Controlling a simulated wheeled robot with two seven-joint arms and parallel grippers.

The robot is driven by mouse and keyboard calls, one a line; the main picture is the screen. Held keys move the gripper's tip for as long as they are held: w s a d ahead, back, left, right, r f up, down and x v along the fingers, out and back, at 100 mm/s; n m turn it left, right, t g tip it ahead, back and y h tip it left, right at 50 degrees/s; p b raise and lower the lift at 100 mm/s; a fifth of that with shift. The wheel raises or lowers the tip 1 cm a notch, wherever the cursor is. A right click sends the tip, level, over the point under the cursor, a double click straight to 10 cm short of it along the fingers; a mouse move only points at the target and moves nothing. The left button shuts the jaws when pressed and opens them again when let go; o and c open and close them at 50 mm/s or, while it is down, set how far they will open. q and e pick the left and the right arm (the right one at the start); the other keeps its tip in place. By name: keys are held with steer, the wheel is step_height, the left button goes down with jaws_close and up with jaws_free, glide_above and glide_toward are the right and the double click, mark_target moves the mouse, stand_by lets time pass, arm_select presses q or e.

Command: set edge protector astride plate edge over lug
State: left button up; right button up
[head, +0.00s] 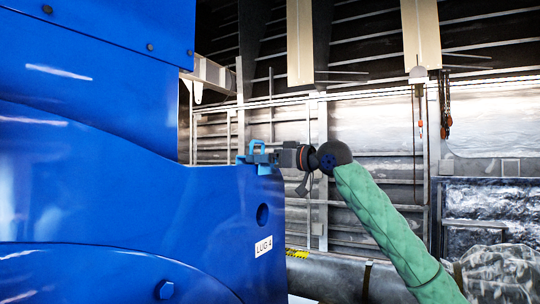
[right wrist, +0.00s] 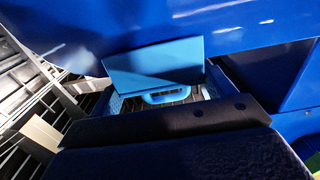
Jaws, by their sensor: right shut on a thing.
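The light blue edge protector (head: 258,154) is at the top edge of the blue plate (head: 225,205), above the round lug hole (head: 262,214) and the "LUG 4" label (head: 263,246). A small part of it overlaps the plate's face just below the edge. I cannot tell whether it rests fully astride the edge. My right gripper (head: 275,157) comes in from the right and is shut on the protector. In the right wrist view, the protector shows a broad flat face (right wrist: 155,62) and a looped handle (right wrist: 170,96) at the dark gripper. My left gripper is not in view.
The large blue motor housing (head: 90,120) fills the left side, with a bolt head (head: 165,290) low on its face. A grey ribbed wall (head: 370,130) stands behind. A hook and chain (head: 446,115) hang at the right. There is open space above my right arm.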

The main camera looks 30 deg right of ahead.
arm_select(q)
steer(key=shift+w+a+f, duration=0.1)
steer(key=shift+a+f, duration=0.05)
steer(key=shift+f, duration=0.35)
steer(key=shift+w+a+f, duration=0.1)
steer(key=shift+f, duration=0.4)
arm_select(e)
steer(key=shift+d+f, duration=0.1)
steer(key=shift+f, duration=0.75)
steer(key=shift+r+p, duration=0.45)
steer(key=shift+p, duration=0.05)
steer(key=shift+a+r+p, duration=0.35)
steer(key=shift+r, duration=0.1)
steer(key=shift+w+a+r, duration=0.1)
steer(key=shift+a+r, duration=0.1)
steer(key=shift+a+r+p, duration=0.15)
steer(key=shift+r+p, duration=0.45)
steer(key=shift+p, duration=0.1)
arm_select(q)
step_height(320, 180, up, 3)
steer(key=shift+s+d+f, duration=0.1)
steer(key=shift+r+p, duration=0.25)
steer(key=shift+p, duration=0.05)
arm_select(e)
steer(key=shift+r, duration=0.15)
